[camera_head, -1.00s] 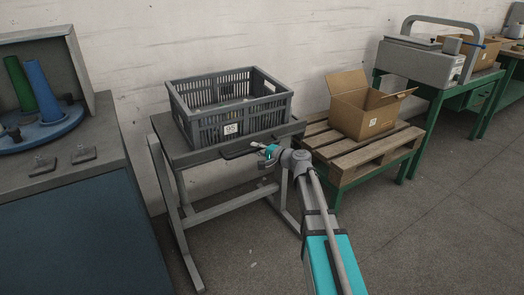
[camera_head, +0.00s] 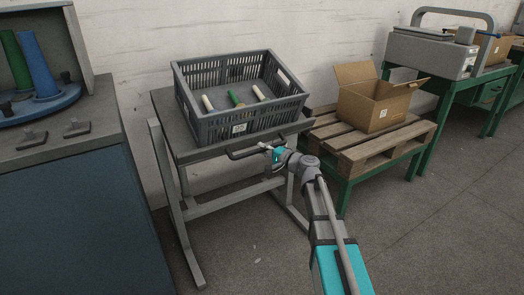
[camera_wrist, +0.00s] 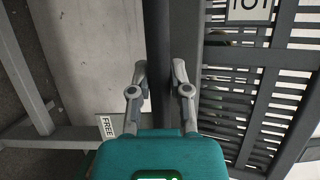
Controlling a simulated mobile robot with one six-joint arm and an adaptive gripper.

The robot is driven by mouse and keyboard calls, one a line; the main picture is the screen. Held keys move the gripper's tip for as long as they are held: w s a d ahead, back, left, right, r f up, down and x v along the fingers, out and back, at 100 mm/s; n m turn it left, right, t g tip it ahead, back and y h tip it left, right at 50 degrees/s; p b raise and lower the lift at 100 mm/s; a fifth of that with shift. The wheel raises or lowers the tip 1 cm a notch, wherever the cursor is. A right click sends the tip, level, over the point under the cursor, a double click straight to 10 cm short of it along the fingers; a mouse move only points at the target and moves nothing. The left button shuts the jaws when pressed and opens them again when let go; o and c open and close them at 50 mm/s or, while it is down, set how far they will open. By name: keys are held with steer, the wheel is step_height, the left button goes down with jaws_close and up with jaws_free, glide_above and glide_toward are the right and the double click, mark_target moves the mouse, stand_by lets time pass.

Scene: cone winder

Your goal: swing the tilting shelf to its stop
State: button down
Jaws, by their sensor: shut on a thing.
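The tilting shelf (camera_head: 200,154) is a grey board on a grey frame, tipped toward me in the head view. A grey slatted crate (camera_head: 240,125) rests on it, tilted with it, with several cones or tubes (camera_head: 240,98) inside. A dark bar handle (camera_head: 240,155) runs along the shelf's front edge. My gripper (camera_head: 266,148) is at the handle's right part. In the wrist view the handle (camera_wrist: 157,40) passes between the two fingers of my gripper (camera_wrist: 160,70), shut on it. The crate's slats (camera_wrist: 235,90) show close on the right.
A pallet (camera_head: 370,145) with an open cardboard box (camera_head: 378,100) stands close to the right of the shelf. A blue cabinet (camera_head: 60,200) stands at left. A label reading FREE (camera_wrist: 107,126) shows in the wrist view. The floor in front is clear.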

steer(key=shift+w+f+b, duration=0.1)
steer(key=shift+f+b, duration=0.2)
steer(key=shift+f, duration=0.25)
steer(key=c, duration=0.6)
jaws_free()
steer(key=v, duration=1.2)
steer(key=shift+w+r, duration=0.1)
